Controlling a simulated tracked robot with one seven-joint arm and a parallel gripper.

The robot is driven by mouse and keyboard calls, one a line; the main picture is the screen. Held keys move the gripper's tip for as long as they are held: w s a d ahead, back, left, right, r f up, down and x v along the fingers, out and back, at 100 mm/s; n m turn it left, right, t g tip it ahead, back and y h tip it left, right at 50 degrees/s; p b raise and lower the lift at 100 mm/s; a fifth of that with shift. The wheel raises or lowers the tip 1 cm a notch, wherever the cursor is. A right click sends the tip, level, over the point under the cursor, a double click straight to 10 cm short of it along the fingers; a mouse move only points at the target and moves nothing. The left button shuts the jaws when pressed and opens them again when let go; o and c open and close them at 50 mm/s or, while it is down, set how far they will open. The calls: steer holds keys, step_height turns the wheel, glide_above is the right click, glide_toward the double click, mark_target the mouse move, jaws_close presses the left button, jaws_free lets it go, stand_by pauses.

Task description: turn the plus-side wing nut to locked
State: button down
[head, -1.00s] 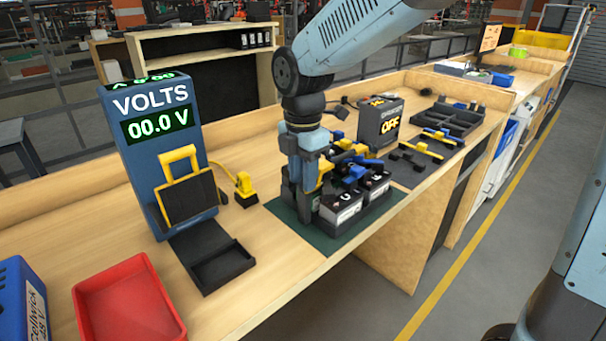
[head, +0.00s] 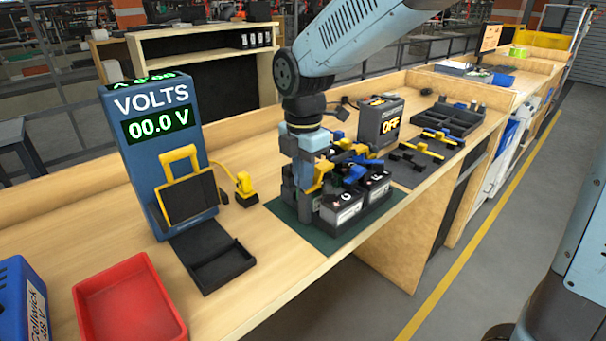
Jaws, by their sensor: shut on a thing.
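My gripper (head: 306,198) points straight down at the left end of the battery tray (head: 352,218). It is shut, with its fingers low beside a yellow part (head: 322,178). The plus-side wing nut is hidden behind the fingers, so its angle cannot be read. Two black batteries with white labels, one on the left (head: 342,210) and one on the right (head: 376,188), sit in the tray on a green mat (head: 330,245). Blue and yellow parts (head: 352,172) lie across their tops. The volt display (head: 158,128) reads 00.0 V.
A yellow plug (head: 245,188), a black open holder (head: 215,255) and a red tray (head: 130,300) are to the left. Yellow-handled tools (head: 430,145) lie to the right. The bench's front edge is close to the mat.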

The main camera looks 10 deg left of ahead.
steer(key=shift+m, duration=0.3)
steer(key=m, duration=0.3)
steer(key=shift+w+m, duration=0.1)
steer(key=shift+m, duration=0.2)
steer(key=m, duration=0.4)
steer(key=shift+m, duration=0.3)
steer(key=m, duration=0.4)
steer(key=shift+w+m, duration=0.15)
steer(key=shift+m, duration=2.35)
steer(key=c, duration=1.3)
jaws_free()
steer(key=shift+o, duration=0.2)
